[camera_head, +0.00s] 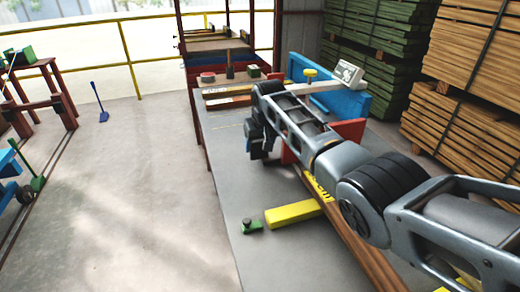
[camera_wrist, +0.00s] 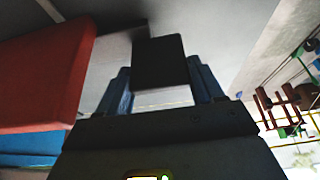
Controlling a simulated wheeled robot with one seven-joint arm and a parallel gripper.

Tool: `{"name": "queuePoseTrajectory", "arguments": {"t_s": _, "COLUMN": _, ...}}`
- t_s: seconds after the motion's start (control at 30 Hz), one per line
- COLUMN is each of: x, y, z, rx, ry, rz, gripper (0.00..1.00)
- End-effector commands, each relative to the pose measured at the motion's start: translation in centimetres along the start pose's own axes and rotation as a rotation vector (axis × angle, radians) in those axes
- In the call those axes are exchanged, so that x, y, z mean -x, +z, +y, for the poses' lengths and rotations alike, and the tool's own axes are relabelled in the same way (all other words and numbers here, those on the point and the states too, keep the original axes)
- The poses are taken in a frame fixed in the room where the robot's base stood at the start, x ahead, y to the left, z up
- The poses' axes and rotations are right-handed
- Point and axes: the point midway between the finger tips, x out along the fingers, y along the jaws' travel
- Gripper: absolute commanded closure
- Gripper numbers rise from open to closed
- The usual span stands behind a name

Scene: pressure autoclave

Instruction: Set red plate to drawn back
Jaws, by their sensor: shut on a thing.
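The red plate (camera_head: 349,130) stands upright on the grey bench, partly hidden behind my arm. It fills the left side of the wrist view (camera_wrist: 42,72), beside my gripper. In the wrist view my gripper (camera_wrist: 163,84) has its two blue fingers on either side of a black block (camera_wrist: 160,60) and is shut on it. A dark strip runs from the block toward the plate; I cannot tell whether they are joined. In the head view the block is hidden behind my arm and hand.
A blue panel (camera_head: 345,98) stands behind the red plate. A yellow bar (camera_head: 293,213) and a small green block (camera_head: 251,225) lie on the near bench (camera_head: 225,165). Stacked timber (camera_head: 470,85) is at right. The floor (camera_head: 130,200) at left is mostly clear.

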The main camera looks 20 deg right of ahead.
Motion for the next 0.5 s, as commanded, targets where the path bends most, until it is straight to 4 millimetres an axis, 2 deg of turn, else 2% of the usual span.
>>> {"name": "queuePoseTrajectory", "arguments": {"t_s": 0.07, "x": -0.52, "y": -0.14, "z": 0.09, "rx": 0.0, "ry": 0.002, "rz": 0.0, "gripper": 0.88}}
{"name": "queuePoseTrajectory", "arguments": {"t_s": 0.5, "x": -0.37, "y": -0.79, "z": 0.08, "rx": -0.001, "ry": 0.001, "rz": 0.004, "gripper": 0.88}}
